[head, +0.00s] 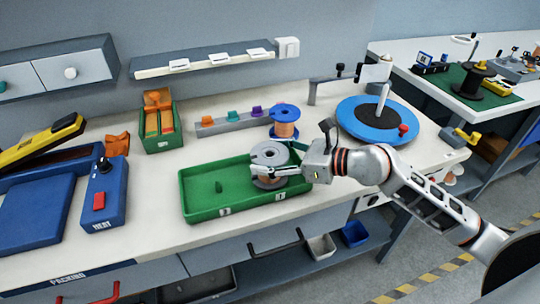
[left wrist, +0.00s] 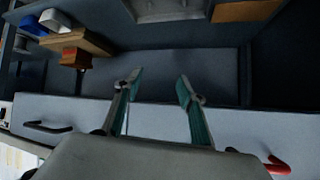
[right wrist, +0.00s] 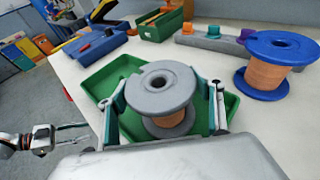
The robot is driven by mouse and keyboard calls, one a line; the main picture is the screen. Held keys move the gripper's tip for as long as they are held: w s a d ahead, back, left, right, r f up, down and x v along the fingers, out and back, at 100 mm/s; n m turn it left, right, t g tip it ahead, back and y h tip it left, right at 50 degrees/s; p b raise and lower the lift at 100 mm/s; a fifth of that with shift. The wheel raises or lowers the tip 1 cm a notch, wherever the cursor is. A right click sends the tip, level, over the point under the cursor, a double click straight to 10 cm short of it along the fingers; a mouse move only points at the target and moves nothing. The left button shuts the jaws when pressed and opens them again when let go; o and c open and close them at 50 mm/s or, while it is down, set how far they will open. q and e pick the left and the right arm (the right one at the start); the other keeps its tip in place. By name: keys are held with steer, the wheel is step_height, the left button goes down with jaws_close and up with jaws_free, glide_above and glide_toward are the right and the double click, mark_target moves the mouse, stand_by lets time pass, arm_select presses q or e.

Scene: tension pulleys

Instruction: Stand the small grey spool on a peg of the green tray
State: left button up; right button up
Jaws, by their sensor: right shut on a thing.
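The small grey spool (head: 269,156), wound with copper-coloured thread, is upright over the right part of the green tray (head: 200,207). My right gripper (head: 268,172) is shut on it, one finger on each side. In the right wrist view the spool (right wrist: 161,88) sits between the fingertips with its centre hole facing up. One green peg (head: 218,187) stands bare in the tray's left part. The spool hides the tray floor under it, so I cannot tell whether it is on a peg or just above.
A blue spool (head: 285,120) with copper thread stands behind the tray. A grey bar with coloured pieces (head: 232,121) is behind too. A blue turntable (head: 378,122) is at the right, a blue box (head: 103,192) at the left.

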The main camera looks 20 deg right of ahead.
steer(key=shift+s+f, duration=0.1)
steer(key=shift+f, duration=0.2)
steer(key=o, duration=1.8)
steer(key=v, duration=1.2)
steer(key=shift+r, duration=0.1)
steer(key=shift+d, duration=0.1)
